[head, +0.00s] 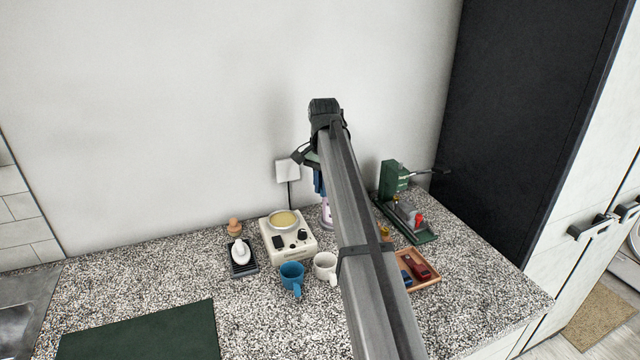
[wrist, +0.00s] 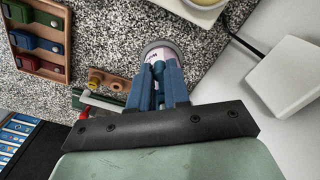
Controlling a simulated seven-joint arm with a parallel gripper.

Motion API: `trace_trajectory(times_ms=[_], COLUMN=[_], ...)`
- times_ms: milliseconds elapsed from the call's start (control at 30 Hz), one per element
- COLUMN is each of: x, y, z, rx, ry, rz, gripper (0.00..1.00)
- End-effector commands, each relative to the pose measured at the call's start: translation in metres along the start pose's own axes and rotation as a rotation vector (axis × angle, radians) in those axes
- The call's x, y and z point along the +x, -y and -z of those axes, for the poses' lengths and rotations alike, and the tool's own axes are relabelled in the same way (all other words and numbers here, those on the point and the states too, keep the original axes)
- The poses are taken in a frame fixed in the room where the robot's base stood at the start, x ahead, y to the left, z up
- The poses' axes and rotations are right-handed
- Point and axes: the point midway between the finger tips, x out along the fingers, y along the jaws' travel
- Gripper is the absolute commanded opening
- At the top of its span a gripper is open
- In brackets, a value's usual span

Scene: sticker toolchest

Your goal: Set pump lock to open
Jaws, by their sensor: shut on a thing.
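The pump bottle (head: 327,214), pale with a pinkish label, stands on the speckled counter near the wall, partly hidden by my arm in the head view. In the wrist view its pale body with lettering (wrist: 163,52) shows beyond my fingers, above a grey rim. My gripper (wrist: 159,75) has blue fingers, close together and shut on the bottle's upper part. The fingers hide the pump head and lock, so the lock's setting cannot be seen. In the head view my gripper (head: 319,184) is above the bottle, mostly behind my arm.
A cream hot plate with a yellow-filled dish (head: 284,218) stands left of the bottle. A blue mug (head: 291,273) and a white mug (head: 325,265) are in front. A green press (head: 394,179) and a brown tray (head: 432,284) with coloured blocks are at right. A wall box (head: 287,171) is behind.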

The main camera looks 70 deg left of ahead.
Motion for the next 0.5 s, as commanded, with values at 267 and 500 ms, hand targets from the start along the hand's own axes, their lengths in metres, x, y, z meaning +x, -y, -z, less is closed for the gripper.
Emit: trace_trajectory(times_ms=[267, 500], x=[-0.0004, -0.0005], y=[-0.0086, -0.0112], z=[-0.0001, 0.0003], rx=[-0.148, -0.205], ry=[0.0, 0.0], rz=[0.0, 0.0], gripper=[0.0, 0.0])
